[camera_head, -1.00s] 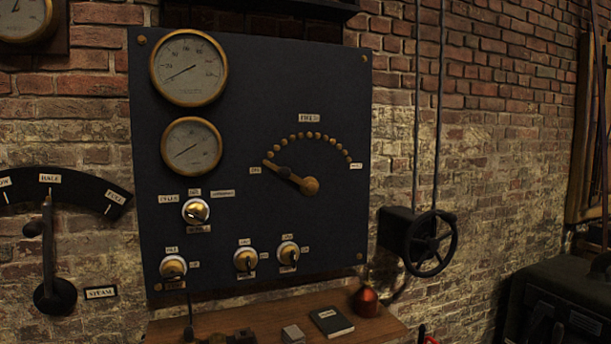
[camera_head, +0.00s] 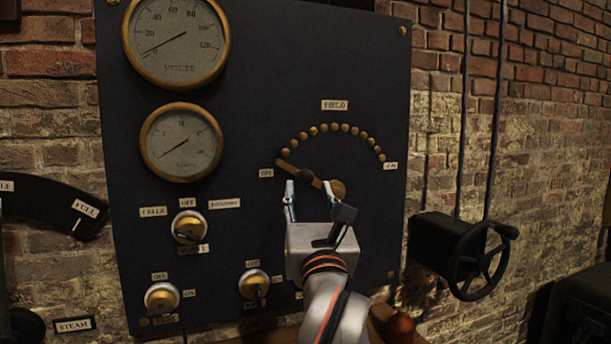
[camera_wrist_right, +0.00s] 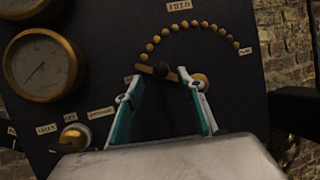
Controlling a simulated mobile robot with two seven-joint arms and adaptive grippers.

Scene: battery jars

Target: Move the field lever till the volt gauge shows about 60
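The volt gauge (camera_head: 172,62) is the large brass-rimmed dial at the panel's upper left. Its needle points to the low end, near 0. The field lever (camera_head: 290,169) is a brass arm with a black knob, turning on a round brass hub (camera_head: 338,189). It points left and slightly up, at the OFF end of the arc of brass studs (camera_head: 334,128). My right gripper (camera_head: 309,186) is open and empty in front of the lever. In the wrist view the knob (camera_wrist_right: 170,73) shows between the fingertips (camera_wrist_right: 162,82); contact cannot be told. My left gripper is out of view.
A smaller gauge (camera_head: 181,142) sits below the volt gauge. Several brass knob switches, such as the cells switch (camera_head: 188,228), line the panel's lower part. A black handwheel (camera_head: 480,262) stands out from the wall at right. A red object (camera_head: 401,328) is below my arm.

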